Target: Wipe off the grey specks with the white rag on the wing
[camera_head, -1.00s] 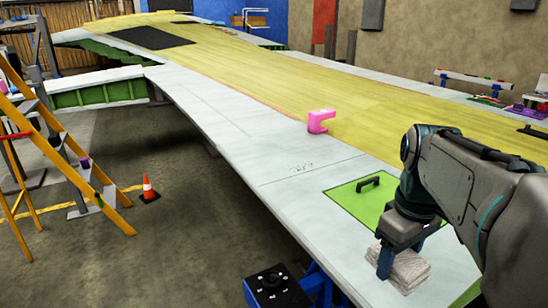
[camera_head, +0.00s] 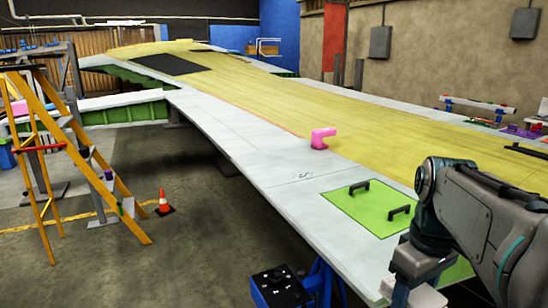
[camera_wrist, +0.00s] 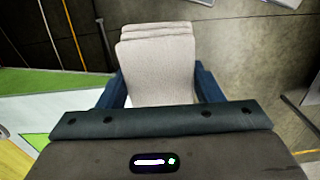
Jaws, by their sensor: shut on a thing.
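The white rag (camera_wrist: 158,60) is a folded, pale stack between the two blue fingers of my gripper (camera_wrist: 160,85) in the wrist view. My gripper is shut on it. In the head view my gripper (camera_head: 408,288) is low at the right, by the wing's near edge, with part of the rag (camera_head: 430,298) showing at the picture's bottom. The grey specks (camera_head: 308,175) are a small faint patch on the pale grey strip of the wing (camera_head: 225,125), left of the green panel and apart from my gripper. No specks show in the wrist view.
The green panel (camera_head: 365,215) carries two black handles (camera_head: 359,187). A pink clamp-like block (camera_head: 322,138) stands behind the specks. A black box with knobs (camera_head: 281,286) is below the wing's edge.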

